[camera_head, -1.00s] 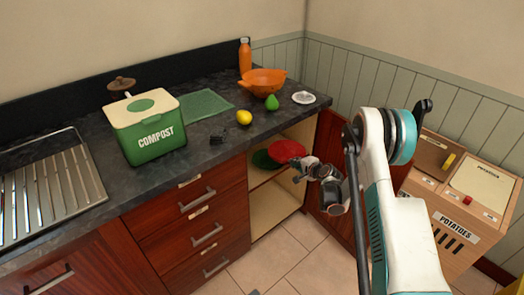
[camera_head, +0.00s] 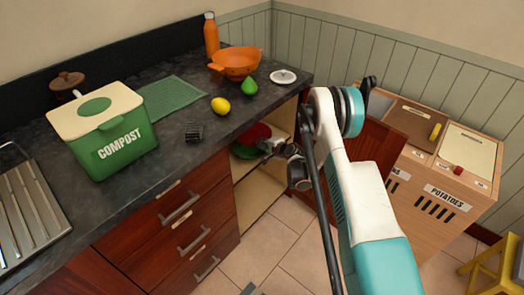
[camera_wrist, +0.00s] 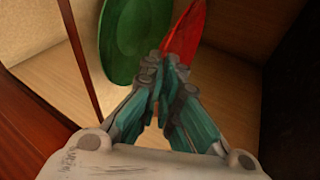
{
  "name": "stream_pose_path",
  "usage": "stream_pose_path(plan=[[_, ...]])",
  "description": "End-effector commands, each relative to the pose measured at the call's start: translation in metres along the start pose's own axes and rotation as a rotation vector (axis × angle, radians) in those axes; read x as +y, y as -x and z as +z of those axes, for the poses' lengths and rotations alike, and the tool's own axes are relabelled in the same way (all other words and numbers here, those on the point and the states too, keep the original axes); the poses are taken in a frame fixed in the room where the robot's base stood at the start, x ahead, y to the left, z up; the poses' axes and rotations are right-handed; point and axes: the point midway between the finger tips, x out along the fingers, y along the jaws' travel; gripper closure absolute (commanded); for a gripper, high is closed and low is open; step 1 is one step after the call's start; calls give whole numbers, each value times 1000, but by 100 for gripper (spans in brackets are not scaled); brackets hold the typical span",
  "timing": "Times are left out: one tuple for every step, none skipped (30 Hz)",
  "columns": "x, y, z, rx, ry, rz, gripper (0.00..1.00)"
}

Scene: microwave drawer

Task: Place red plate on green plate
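The red plate (camera_head: 257,134) is inside the open lower cupboard below the counter. It also shows in the wrist view (camera_wrist: 189,35), steeply tilted, with its near edge at my fingertips. My gripper (camera_head: 268,147) reaches into the cupboard. Its fingers (camera_wrist: 168,68) are closed together on the edge of the red plate. The green plate (camera_head: 242,152) lies on the cupboard shelf, below and left of the red plate in the head view. In the wrist view the green plate (camera_wrist: 132,40) is just left of the red one. Whether the plates touch cannot be told.
The cupboard door (camera_head: 372,143) stands open on the right, beside my arm. The cupboard's left wall edge (camera_wrist: 82,60) is close to the gripper. A compost bin (camera_head: 104,135), lemon (camera_head: 220,105), green pear (camera_head: 249,87) and orange colander (camera_head: 236,64) stand on the counter above.

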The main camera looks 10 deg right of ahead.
Motion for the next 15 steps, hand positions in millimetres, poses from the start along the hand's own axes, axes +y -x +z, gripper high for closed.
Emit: stream_pose_path(plan=[[6,-3,0,0,0,0,100],[9,-5,0,0,0,0,100],[15,-8,0,0,0,0,100],[19,-10,0,0,0,0,100],[23,-12,0,0,0,0,100],[27,-14,0,0,0,0,100],[28,-15,0,0,0,-1,100],[29,-15,0,0,0,-1,100],[29,-15,0,0,0,-1,100],[28,-15,0,0,0,-1,100],[28,-14,0,0,0,-1,100],[28,-14,0,0,0,-1,100],[28,-14,0,0,0,-1,100],[28,-14,0,0,0,0,100],[28,-14,0,0,0,0,100]])
